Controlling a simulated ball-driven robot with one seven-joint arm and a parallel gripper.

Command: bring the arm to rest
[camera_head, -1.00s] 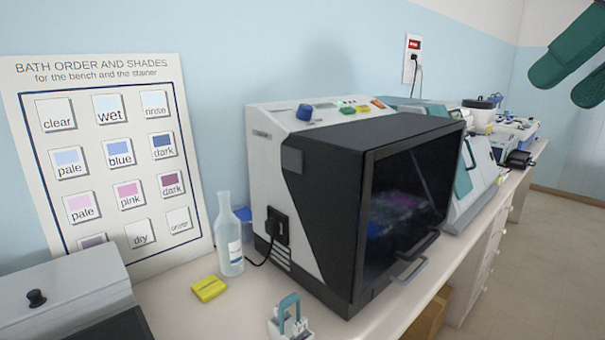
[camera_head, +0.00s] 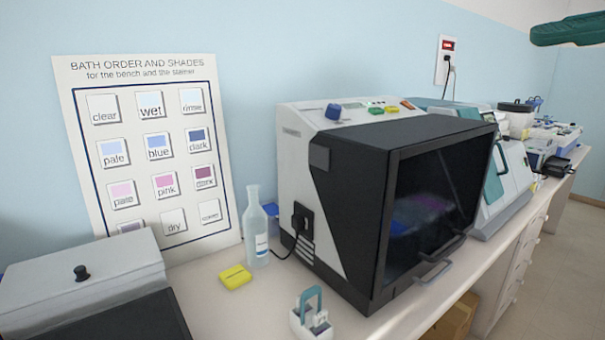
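A green part of my arm's end, which looks like one finger of my gripper (camera_head: 570,30), shows at the top right edge of the head view. It hangs in the air above the far end of the bench, touching nothing that I can see. The rest of the gripper is cut off by the frame, so its opening is hidden. No held object shows.
A black-fronted stainer (camera_head: 345,200) stands mid-bench, with a clear bottle (camera_head: 255,235), a yellow block (camera_head: 235,277) and a small slide rack (camera_head: 311,318) near it. A grey box (camera_head: 80,275) is at left, below a shade chart (camera_head: 150,70). Floor at right is clear.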

